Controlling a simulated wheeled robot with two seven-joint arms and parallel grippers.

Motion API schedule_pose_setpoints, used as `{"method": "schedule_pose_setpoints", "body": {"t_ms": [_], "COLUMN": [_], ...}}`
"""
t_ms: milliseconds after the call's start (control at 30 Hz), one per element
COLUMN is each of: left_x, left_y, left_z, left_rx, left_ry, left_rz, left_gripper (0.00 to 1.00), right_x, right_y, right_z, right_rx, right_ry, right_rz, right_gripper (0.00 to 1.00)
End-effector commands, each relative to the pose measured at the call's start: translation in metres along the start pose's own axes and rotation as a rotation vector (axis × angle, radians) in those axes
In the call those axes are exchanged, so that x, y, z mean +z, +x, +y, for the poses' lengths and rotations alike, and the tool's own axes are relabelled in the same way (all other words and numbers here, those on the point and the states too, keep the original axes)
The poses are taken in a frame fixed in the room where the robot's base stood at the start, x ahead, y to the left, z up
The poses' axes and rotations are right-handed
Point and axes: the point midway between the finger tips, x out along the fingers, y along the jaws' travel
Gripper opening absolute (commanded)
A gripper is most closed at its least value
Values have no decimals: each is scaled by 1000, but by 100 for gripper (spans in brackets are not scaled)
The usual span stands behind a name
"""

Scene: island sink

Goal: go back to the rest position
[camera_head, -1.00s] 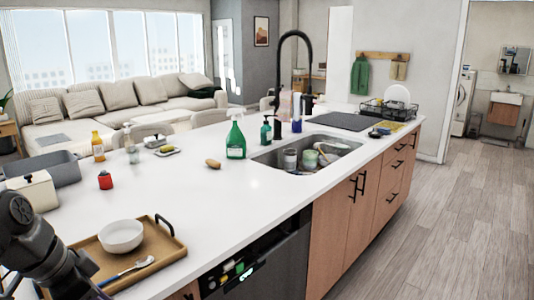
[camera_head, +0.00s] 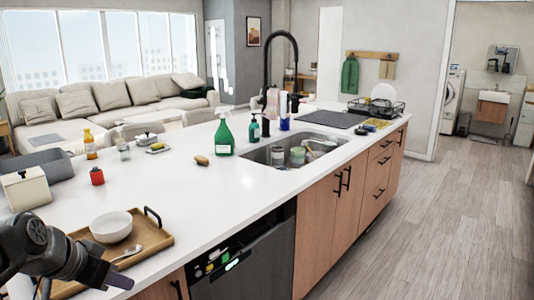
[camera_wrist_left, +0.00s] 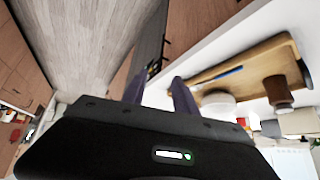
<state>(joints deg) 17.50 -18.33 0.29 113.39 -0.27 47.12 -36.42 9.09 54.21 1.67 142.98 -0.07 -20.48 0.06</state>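My left gripper (camera_head: 112,277) shows at the lower left of the head view, just in front of the wooden tray's near edge. In the left wrist view its two fingers (camera_wrist_left: 157,90) are apart with nothing between them, so it is open and empty. The tray (camera_head: 158,238) lies on the white counter with a white bowl (camera_head: 111,227) and a spoon-like utensil (camera_head: 128,252). The tray (camera_wrist_left: 240,66) also shows in the left wrist view, beyond the fingers, with a brown cup (camera_wrist_left: 277,92). My right gripper is not in view.
The island counter (camera_head: 215,190) is beside me, with a dishwasher (camera_head: 250,265) in its front. The wooden floor (camera_head: 440,220) at the right is clear.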

Motion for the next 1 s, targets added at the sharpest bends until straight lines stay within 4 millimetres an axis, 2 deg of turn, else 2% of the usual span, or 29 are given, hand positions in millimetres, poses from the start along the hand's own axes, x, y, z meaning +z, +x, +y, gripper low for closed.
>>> {"method": "schedule_pose_setpoints", "body": {"t_ms": [167, 267, 300, 367, 400, 467, 533, 600, 667, 700, 800, 900, 1000], "left_x": [0, 15, 25, 46, 63, 90, 128, 169, 206, 231, 288, 331, 358], "left_y": [79, 140, 166, 204, 227, 257, 284, 303, 313, 316, 315, 307, 302], "left_z": [10, 30, 43, 66, 84, 112, 147, 183, 214, 234, 276, 306, 325], "left_rx": [-12, 1, 11, 29, 43, 64, 91, 118, 143, 160, 202, 238, 261], "left_ry": [-160, -265, -307, -368, -405, -453, -497, -528, -541, -542, -525, -503, -488], "left_rz": [41, 44, 40, 24, 8, -22, -70, -130, -190, -234, -351, -456, -522], "left_gripper": [34, 34, 34, 34, 34, 34, 34, 34, 34, 34, 34, 34, 34], "right_x": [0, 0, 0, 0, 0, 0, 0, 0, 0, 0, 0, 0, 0], "right_y": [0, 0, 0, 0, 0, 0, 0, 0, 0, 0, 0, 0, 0], "right_z": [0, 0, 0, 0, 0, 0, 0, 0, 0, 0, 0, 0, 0], "right_rx": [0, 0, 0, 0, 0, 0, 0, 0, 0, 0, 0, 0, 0], "right_ry": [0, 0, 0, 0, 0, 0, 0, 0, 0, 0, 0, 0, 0], "right_rz": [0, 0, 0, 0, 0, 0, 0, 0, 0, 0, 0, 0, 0], "right_gripper": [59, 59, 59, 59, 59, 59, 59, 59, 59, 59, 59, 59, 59]}}
